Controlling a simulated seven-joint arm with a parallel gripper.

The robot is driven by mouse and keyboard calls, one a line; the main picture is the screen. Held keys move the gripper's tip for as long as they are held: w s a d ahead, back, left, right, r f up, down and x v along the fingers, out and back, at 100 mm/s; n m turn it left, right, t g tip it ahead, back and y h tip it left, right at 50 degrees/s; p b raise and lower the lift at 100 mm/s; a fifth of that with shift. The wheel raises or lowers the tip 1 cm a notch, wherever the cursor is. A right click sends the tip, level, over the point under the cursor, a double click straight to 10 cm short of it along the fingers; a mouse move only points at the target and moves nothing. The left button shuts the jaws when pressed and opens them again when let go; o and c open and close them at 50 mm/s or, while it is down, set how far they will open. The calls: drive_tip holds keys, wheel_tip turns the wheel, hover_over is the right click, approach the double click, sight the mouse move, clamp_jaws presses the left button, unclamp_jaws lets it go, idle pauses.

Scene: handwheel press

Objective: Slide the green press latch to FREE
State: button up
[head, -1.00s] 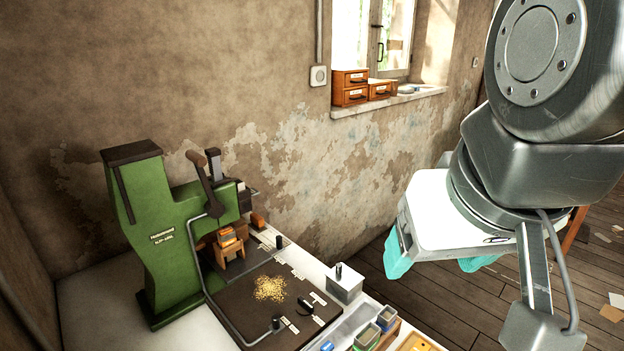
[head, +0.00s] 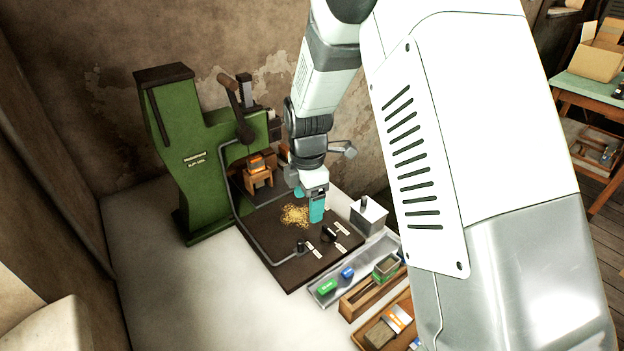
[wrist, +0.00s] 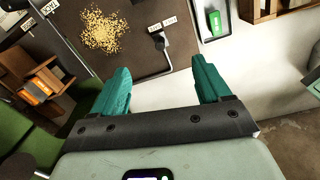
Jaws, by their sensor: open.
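The green press (head: 188,150) stands against the wall at the left, with a dark base plate (head: 290,278) in front of it. A black knob (head: 300,247) stands at the plate's near edge beside small white labels; the knob also shows in the wrist view (wrist: 164,40). Another dark handle (head: 328,234) stands by labels farther right. My gripper (head: 308,200) is open with teal fingers, above the plate; nothing shows between the fingers in the wrist view (wrist: 161,82).
A grey rod (head: 255,243) curves from the press along the plate's edge. A gold pile (head: 295,215) lies on the plate. An orange-topped wooden fixture (head: 258,172) stands by the press. The white bench is clear at front left.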

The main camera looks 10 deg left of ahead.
sight(300, 241)
drive_tip(key=f, duration=0.2)
drive_tip(key=a+f+n, duration=0.2)
drive_tip(key=f, duration=0.1)
drive_tip(key=shift+f+g, duration=0.3)
wheel_tip(300, 241, down, 10)
drive_tip(key=shift+r, duration=0.2)
drive_tip(key=shift+c, duration=0.2)
drive_tip(key=c, duration=1.3)
drive_tip(key=shift+s+d, duration=1.05)
drive_tip(key=shift+s, duration=0.1)
drive_tip(key=shift+c, duration=0.2)
drive_tip(key=o, duration=1.5)
drive_tip(key=shift+c, duration=0.2)
drive_tip(key=shift+r, duration=0.1)
